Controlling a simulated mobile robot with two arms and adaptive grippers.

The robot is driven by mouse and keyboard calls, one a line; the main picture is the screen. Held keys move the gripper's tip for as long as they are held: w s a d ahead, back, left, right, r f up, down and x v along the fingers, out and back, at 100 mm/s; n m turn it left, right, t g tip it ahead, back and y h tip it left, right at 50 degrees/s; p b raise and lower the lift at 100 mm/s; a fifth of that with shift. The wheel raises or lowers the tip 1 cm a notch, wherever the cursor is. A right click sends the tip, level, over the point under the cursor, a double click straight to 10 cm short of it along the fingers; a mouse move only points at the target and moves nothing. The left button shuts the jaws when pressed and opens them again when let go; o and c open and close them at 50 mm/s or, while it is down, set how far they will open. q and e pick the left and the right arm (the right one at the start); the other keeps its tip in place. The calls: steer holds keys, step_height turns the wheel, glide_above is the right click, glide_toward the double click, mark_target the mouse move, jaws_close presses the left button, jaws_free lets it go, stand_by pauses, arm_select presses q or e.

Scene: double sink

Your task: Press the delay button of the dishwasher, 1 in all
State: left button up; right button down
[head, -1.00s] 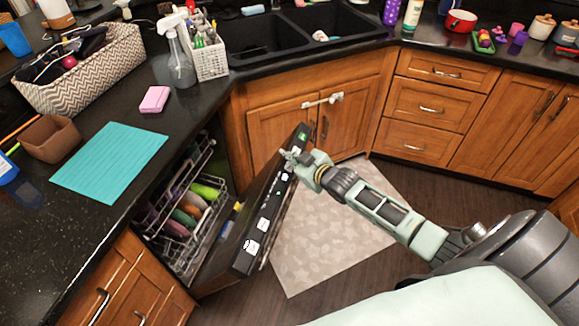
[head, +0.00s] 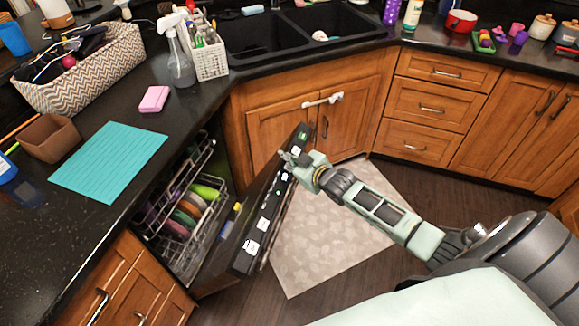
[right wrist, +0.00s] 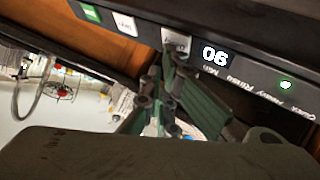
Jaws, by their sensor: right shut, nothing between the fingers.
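The dishwasher door (head: 243,266) stands partly open, with a black control panel (head: 264,215) along its top edge. In the right wrist view the panel has a green button (right wrist: 91,13), a white button (right wrist: 126,23), a greyer button (right wrist: 176,37), a lit two-digit display (right wrist: 215,56) and a small green light (right wrist: 285,85). My right gripper (head: 285,158) is shut and empty at the panel's upper part. In the right wrist view its fingertips (right wrist: 174,58) overlap the lower edge of the greyer button; contact cannot be told. My left gripper is out of view.
A dish rack (head: 185,222) with several plates shows inside the dishwasher. The dark counter (head: 85,238) lies at the left, with a teal mat (head: 108,160) and a pink sponge (head: 154,99). A pale rug (head: 330,245) covers the floor right of the door.

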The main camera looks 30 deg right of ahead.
steer(key=shift+a+f, duration=0.1)
steer(key=shift+f, duration=0.2)
steer(key=shift+r, duration=0.1)
stand_by(0.4)
steer(key=shift+s+d+r+p, duration=0.25)
steer(key=shift+r+p, duration=0.4)
steer(key=shift+p, duration=0.05)
steer(key=r+p, duration=0.1)
steer(key=s+d+r+p, duration=0.1)
steer(key=r+p, duration=0.2)
steer(key=p, duration=0.1)
steer(key=shift+s+d+r, duration=0.2)
steer(key=shift+s+d, duration=0.05)
steer(key=shift+s, duration=0.1)
steer(key=shift+f, duration=0.1)
stand_by(0.5)
